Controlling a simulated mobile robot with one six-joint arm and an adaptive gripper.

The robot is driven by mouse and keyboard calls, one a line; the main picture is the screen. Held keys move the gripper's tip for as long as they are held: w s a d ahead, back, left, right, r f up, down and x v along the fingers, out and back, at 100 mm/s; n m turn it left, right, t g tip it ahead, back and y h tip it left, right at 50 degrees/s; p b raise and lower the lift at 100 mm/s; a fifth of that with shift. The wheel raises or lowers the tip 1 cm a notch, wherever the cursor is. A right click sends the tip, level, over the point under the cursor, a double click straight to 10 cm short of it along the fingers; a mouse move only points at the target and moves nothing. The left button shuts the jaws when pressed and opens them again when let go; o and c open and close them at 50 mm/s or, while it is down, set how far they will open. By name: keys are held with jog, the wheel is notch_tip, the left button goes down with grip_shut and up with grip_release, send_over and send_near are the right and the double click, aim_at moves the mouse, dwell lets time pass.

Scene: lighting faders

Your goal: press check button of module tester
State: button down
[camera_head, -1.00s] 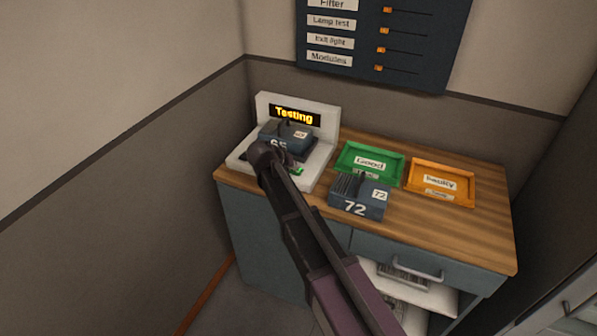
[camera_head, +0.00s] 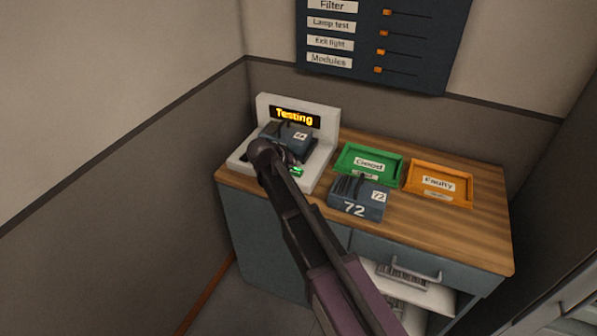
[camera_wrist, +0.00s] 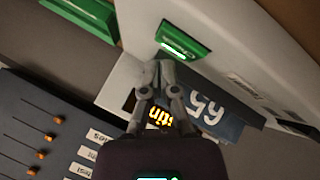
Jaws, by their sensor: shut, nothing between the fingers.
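The module tester (camera_head: 325,119) is a white unit on the left of the counter; its display (camera_head: 294,117) reads "Testing". A dark blue module (camera_head: 293,135) sits in it, and its number 65 shows in the wrist view (camera_wrist: 212,112). The green check button (camera_head: 297,171) is at the tester's front and is partly hidden by my arm. In the wrist view the green button (camera_wrist: 184,39) lies just beyond my gripper (camera_wrist: 155,68). My gripper is shut and empty, with its tips above the tester between button and module. I cannot tell whether they touch.
Module 72 (camera_head: 357,200) stands on the wooden counter (camera_head: 440,232), right of the tester. A green "Good" tray (camera_head: 345,165) and an orange "Faulty" tray (camera_head: 412,178) lie behind it. A dark fader panel (camera_head: 420,60) hangs on the wall above.

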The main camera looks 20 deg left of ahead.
aim_at(295, 172)
notch_tip(295, 172, up, 5)
jog(key=p, duration=0.5)
dwell(0.3)
dwell(0.9)
jog(key=shift+s, duration=0.1)
